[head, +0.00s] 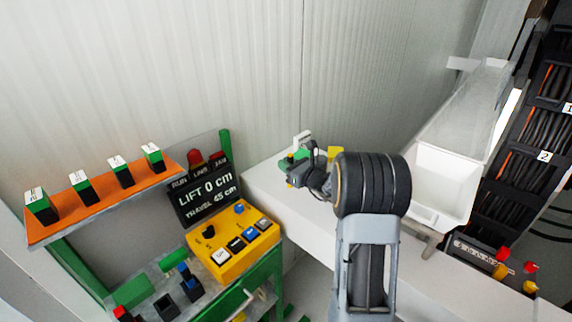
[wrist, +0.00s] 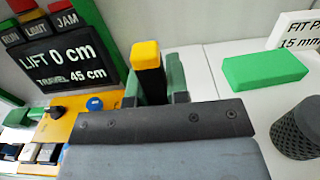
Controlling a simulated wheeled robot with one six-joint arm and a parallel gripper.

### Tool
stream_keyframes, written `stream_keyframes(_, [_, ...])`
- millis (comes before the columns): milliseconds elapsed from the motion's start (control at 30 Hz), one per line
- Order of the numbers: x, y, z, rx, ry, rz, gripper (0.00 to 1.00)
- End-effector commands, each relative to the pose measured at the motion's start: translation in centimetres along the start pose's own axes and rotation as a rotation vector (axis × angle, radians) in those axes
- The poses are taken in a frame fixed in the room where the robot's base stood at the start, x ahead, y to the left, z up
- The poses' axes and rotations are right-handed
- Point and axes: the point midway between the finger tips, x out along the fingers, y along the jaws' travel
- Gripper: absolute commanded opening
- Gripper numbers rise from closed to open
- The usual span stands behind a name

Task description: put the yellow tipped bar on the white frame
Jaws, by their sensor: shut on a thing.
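The yellow tipped bar (wrist: 147,65) is dark with a yellow end. It stands out ahead of the palm in the wrist view, between the dark green fingers of my gripper (wrist: 156,82), which is shut on it. In the head view my gripper (head: 296,176) is small and dark, over the left end of the white counter; the bar cannot be made out there. I cannot clearly pick out the white frame. A white upright piece (head: 302,139) stands behind the gripper; a lettered white plate (wrist: 300,32) shows at the wrist view's upper right.
A yellow control box (head: 233,245) and a black LIFT display (head: 205,196) stand left. A white trough (head: 445,185) is right of my arm.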

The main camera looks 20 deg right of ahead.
Motion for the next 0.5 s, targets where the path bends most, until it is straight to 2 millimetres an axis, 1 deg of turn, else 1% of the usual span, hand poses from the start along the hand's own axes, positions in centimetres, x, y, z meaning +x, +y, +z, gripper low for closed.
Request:
stream_keyframes(167, [-0.01,-0.02,0.12,-0.001,-0.002,0.0,0.0])
stream_keyframes(300, [-0.01,-0.01,-0.27,-0.001,-0.002,0.0,0.0])
stream_keyframes(333, [-0.01,-0.01,-0.31,0.0,-0.001,0.0,0.17])
stream_keyframes(500, [-0.02,0.0,-0.19,0.0,0.0,0.0,0.33])
